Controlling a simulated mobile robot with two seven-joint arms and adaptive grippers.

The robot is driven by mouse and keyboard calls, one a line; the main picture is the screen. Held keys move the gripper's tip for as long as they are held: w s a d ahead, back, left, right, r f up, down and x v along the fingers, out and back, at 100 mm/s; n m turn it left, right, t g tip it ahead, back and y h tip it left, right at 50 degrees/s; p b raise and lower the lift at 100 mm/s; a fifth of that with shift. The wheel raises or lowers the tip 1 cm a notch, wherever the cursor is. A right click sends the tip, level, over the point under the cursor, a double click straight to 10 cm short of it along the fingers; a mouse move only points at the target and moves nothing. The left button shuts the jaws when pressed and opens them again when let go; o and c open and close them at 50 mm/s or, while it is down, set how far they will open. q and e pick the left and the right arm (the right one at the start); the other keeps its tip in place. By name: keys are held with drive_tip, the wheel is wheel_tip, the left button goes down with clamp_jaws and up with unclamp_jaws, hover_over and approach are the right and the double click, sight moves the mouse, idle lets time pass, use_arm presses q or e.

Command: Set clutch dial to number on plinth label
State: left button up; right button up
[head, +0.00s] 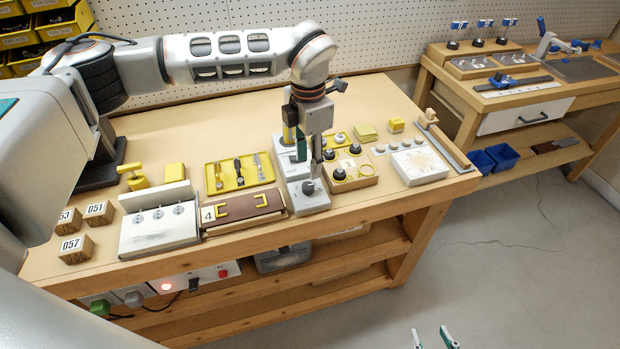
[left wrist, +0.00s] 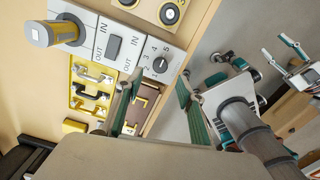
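The clutch dial is a dark round knob (head: 308,187) on the front of a grey-white unit (head: 318,203) with IN/OUT marks. In the left wrist view the dial (left wrist: 160,65) has the numbers 3, 4 and 5 beside it; its pointer setting is unclear. My left gripper (head: 311,160) points down above the dial. In the left wrist view its fingers (left wrist: 160,82) are apart, with the dial just beyond the tips. A label reading 4 (head: 208,214) is on the brown plinth and a label reading 3 (head: 348,164) on the knob block. My right gripper (head: 432,339) is open and empty at the bottom.
A yellow tray (head: 212,187) of tools lies left of the unit. A white three-dial panel (head: 158,240) and numbered wooden blocks (head: 99,211) stand further left. A yellow-black handle (left wrist: 50,33) rises from the unit. A second bench stands at the right.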

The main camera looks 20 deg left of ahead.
sight(309, 185)
use_arm(q)
wheel_tip(309, 185, down, 8)
drive_tip(key=shift+r, duration=0.15)
idle(0.3)
clamp_jaws()
